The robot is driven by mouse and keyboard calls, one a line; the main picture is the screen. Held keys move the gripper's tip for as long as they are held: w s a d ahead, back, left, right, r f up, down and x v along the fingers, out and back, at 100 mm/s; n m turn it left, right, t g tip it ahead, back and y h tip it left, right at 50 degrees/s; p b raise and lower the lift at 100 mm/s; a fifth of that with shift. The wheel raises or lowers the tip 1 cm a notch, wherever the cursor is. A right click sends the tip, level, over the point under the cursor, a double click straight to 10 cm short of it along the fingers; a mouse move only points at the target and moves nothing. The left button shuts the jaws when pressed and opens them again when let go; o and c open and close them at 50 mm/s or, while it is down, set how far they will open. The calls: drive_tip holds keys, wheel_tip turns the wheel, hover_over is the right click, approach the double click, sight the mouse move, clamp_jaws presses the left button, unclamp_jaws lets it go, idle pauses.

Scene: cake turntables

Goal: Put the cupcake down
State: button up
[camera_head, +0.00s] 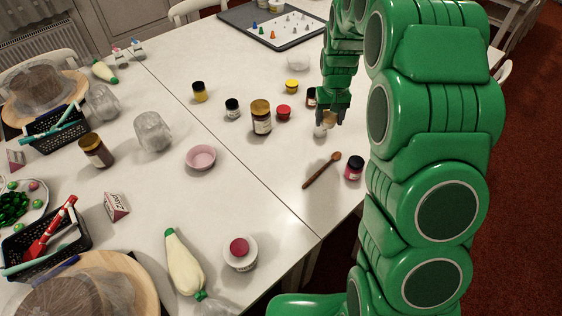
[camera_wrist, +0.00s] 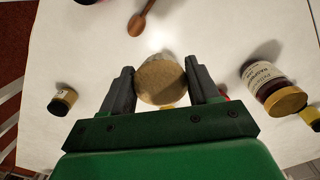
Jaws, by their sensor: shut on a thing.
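My gripper (camera_head: 330,118) is over the far right part of the white table, with its fingers pointing down. In the wrist view, my gripper (camera_wrist: 160,88) is shut on the cupcake (camera_wrist: 160,82), which has a round tan top and sits between the two grey fingers. In the head view, only a small pale part of the cupcake (camera_head: 320,131) shows under the fingers, low over the table. I cannot tell whether its base touches the surface.
A brown jar (camera_head: 261,118) and a red-lidded pot (camera_head: 284,113) stand left of my gripper. A wooden spoon (camera_head: 322,171) and a red jar (camera_head: 354,168) lie and stand nearer. A pink bowl (camera_head: 201,157) is farther left. Bare white table (camera_head: 240,185) lies between the bowl and spoon.

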drive_tip(key=s+a+n, duration=0.3)
drive_tip(key=s+a, duration=0.2)
drive_tip(key=s, duration=0.4)
drive_tip(key=s+a+n, duration=0.2)
drive_tip(key=s+a, duration=0.4)
drive_tip(key=s, duration=0.3)
hover_over(281, 163)
drive_tip(key=shift+f, duration=6.7)
drive_tip(key=shift+f, duration=0.1)
drive_tip(key=o, duration=1.1)
drive_tip(key=shift+c, duration=0.2)
